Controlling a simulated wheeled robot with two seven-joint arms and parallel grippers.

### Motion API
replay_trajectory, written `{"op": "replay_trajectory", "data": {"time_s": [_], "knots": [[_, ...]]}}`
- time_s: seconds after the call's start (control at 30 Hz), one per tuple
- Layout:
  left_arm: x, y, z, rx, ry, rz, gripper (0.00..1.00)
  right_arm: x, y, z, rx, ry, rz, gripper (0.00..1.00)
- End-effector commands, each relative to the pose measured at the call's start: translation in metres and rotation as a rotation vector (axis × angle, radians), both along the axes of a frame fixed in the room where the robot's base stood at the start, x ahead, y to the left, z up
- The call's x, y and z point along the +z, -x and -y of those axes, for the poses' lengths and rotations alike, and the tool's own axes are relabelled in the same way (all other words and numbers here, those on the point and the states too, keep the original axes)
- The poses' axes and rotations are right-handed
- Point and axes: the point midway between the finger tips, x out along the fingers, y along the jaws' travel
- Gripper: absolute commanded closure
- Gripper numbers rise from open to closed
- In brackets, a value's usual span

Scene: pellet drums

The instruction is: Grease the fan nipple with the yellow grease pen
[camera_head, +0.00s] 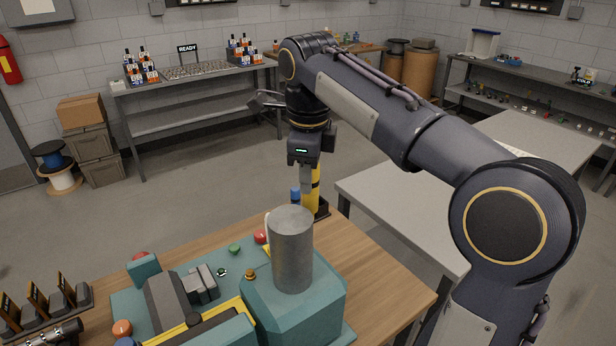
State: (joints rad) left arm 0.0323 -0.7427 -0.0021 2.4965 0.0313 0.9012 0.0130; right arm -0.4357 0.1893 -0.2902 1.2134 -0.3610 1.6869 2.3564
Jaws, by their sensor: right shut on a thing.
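My right gripper (306,185) points down at the far edge of the wooden bench (375,272). It is shut on the yellow grease pen (313,199), which stands upright and has a dark band. The pen's lower end is at a black holder (323,209); I cannot tell whether it is still seated. A teal machine (300,318) with a grey upright cylinder (292,250) is in front of the gripper. An orange-brown knob (250,274) and a green fitting (222,272) are on or beside the machine. I cannot tell which fitting is the fan nipple. My left gripper is not in view.
A blue-topped item (295,193) stands close left of the pen. Red (260,237) and green (235,249) caps are behind the machine. A rack of black and orange tools (45,305) is at the left. A grey table (400,200) stands right of the bench.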

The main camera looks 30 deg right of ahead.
Motion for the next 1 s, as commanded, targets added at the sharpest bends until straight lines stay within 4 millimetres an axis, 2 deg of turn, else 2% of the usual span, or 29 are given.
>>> {"op": "replay_trajectory", "data": {"time_s": [0.1,0.13,0.3,0.67,1.0], "knots": [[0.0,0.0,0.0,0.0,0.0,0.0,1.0,0.0,0.0,0.0,0.0,-0.001,0.001,0.95],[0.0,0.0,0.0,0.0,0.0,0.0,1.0,0.0,0.0,0.0,0.0,-0.001,0.001,0.73],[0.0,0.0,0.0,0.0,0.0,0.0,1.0,0.0,0.0,0.0,0.0,-0.001,0.001,0.95],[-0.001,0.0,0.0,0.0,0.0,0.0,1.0,-0.01,-0.003,0.001,0.0,-0.007,-0.019,0.95],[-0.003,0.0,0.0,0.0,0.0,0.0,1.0,-0.044,-0.011,0.002,-0.001,-0.036,-0.081,0.95]]}}
